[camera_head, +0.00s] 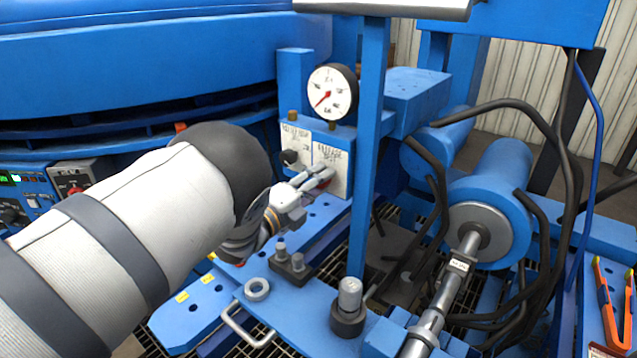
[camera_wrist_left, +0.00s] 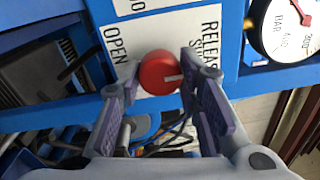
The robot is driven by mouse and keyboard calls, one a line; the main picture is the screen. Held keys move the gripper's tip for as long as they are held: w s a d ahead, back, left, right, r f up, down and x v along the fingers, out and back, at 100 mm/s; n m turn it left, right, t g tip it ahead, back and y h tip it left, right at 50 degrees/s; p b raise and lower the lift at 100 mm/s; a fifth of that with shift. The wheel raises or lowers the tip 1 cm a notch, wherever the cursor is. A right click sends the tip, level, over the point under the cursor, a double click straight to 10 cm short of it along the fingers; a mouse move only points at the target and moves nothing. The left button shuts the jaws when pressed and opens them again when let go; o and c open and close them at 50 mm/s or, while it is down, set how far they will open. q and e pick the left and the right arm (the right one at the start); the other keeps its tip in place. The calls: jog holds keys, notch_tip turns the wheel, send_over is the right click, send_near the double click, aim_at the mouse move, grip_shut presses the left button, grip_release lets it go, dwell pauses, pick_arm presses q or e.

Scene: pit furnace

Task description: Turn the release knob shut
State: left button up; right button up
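The release knob (camera_wrist_left: 160,73) is round and red with a white mark. It sits on a white plate (camera_wrist_left: 195,25) lettered RELEASE, with OPEN at the left in the left wrist view. The white mark points right, toward the lettering that starts with SH. My left gripper (camera_wrist_left: 158,78) has one finger on each side of the knob, and the knob fills the gap between the fingertips. In the head view my left gripper (camera_head: 316,180) is at the plate and mostly covers the knob. My right gripper is not in view.
A pressure gauge (camera_head: 332,92) stands above the plate. A black knob (camera_head: 290,157) is just left of it. A blue upright post (camera_head: 370,150) stands close to the right of my left gripper. Black hoses (camera_head: 440,200) and a blue cylinder (camera_head: 495,200) lie farther right.

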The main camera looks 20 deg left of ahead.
pick_arm(q)
jog(key=o, duration=0.3)
jog(key=v, duration=1.2)
